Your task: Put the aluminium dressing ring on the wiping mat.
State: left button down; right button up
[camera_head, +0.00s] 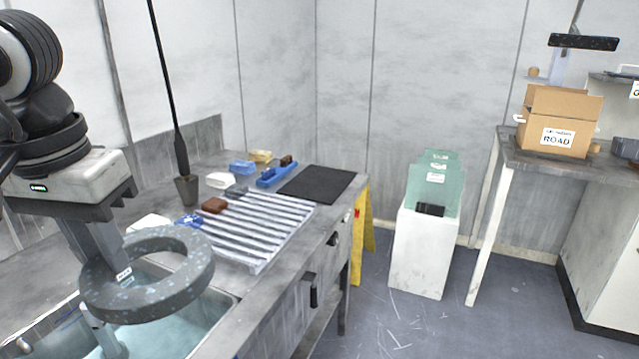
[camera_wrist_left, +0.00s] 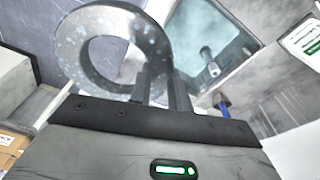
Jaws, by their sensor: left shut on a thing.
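The dressing ring (camera_head: 190,280) is a thick grey ring with pale specks. My left gripper (camera_head: 122,272) is shut on one side of its band and holds it raised over the sink at the lower left. In the left wrist view the ring (camera_wrist_left: 85,50) stands out beyond the fingers (camera_wrist_left: 163,88), which grip its right side. A flat black mat (camera_head: 316,184), which looks like the wiping mat, lies bare at the far right end of the bench, apart from the ring. My right gripper is in neither view.
A ribbed drainer (camera_head: 262,252) with a brown block (camera_head: 214,205) lies between the sink (camera_head: 225,305) and the mat. Blue and white items (camera_head: 270,178) sit behind it. A dark rod in a pot (camera_head: 187,188) stands at the back left.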

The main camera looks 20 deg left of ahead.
aim_at(320, 182)
jog(key=i, duration=2)
